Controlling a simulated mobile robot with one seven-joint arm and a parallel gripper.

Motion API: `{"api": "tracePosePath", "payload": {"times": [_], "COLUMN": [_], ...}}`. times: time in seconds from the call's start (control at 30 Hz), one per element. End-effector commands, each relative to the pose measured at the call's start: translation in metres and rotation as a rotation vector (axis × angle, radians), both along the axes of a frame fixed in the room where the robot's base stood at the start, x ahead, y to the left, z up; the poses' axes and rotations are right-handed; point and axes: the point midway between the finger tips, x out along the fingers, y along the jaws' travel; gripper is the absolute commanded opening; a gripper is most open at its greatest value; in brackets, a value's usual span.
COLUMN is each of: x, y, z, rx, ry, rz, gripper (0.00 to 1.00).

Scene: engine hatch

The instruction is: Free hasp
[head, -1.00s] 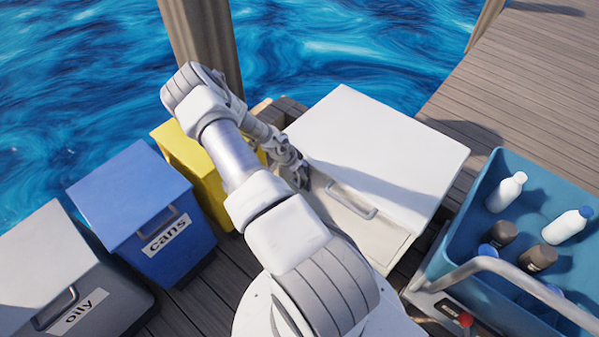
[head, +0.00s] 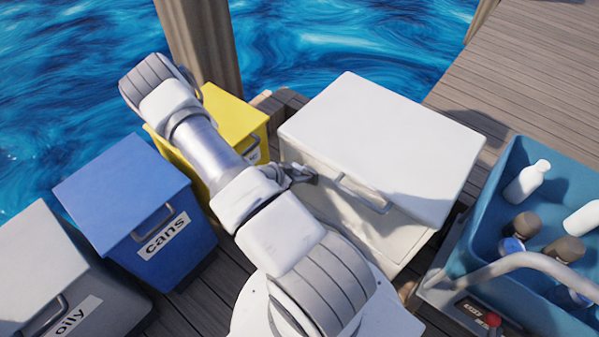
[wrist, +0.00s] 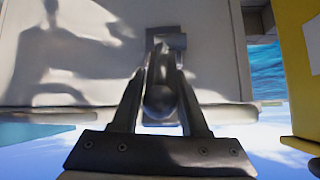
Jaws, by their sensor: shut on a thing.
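The white box (head: 380,150) stands on the dock with its lid down. My gripper (head: 308,175) is at the left part of its front, just under the lid's edge. In the wrist view a grey metal hasp plate (wrist: 168,36) lies against the white front. My gripper (wrist: 163,58) reaches onto it, its fingers drawn together and shut on the hasp. A dark rounded piece (wrist: 160,100) shows between the fingers; I cannot tell what it is. The fingers hide most of the hasp, and in the head view it is too small to make out.
A handle (head: 362,195) sits on the box's front, right of my gripper. A yellow bin (head: 235,118), a blue cans bin (head: 125,190) and a grey oily bin (head: 35,270) stand left. A blue crate (head: 475,200) with bottles stands right. Water lies behind.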

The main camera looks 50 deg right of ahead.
Motion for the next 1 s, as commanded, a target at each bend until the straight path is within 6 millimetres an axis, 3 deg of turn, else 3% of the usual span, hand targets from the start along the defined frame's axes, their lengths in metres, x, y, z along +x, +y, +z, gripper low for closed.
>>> {"api": "tracePosePath", "payload": {"times": [0.03,0.6,1.0], "x": [0.001,-0.002,-0.003], "y": [0.005,0.031,0.037], "z": [-0.010,-0.031,-0.041], "rx": [-0.047,-0.549,-0.727], "ry": [-0.002,-0.047,-0.062], "rz": [0.008,0.003,0.001], "gripper": [0.00,0.00,0.00]}}
